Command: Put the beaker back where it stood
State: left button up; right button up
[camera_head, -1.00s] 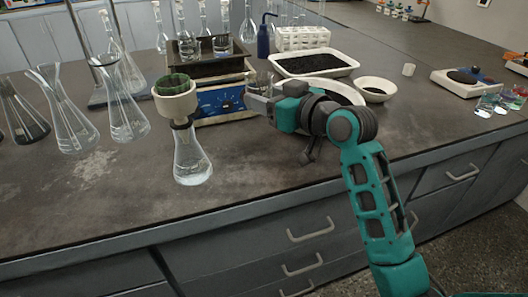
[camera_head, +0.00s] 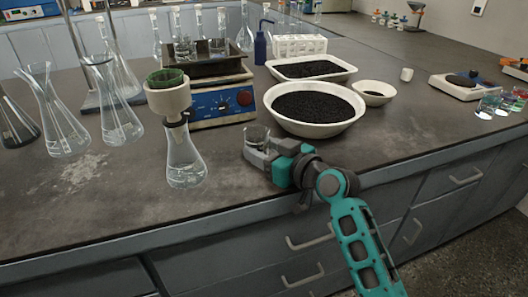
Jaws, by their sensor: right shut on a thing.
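A small clear glass beaker (camera_head: 257,135) is between the fingers of my right gripper (camera_head: 258,152), near the front of the bench. The gripper is shut on it and hides its lower part. The beaker looks upright; I cannot tell whether its base touches the bench top. It is right of the conical flask (camera_head: 186,162) that carries a white funnel (camera_head: 168,99) with green content. It is in front of the blue-fronted shaker (camera_head: 222,104). My left gripper is not in view.
A big white bowl of black grains (camera_head: 314,128) stands behind my right gripper, with a white tray (camera_head: 350,70) and a small bowl (camera_head: 373,99) beyond. Several flasks crowd the left. The dark bench top (camera_head: 420,125) is clear to the right.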

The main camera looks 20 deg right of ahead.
jog(key=shift+f, duration=0.1)
jog(key=o, duration=1.1)
jog(key=shift+s, duration=0.15)
jog(key=p+v, duration=0.1)
jog(key=v, duration=0.9)
jog(key=shift+s+d, duration=0.1)
jog(key=shift+d, duration=0.1)
jog(key=shift+v, duration=0.75)
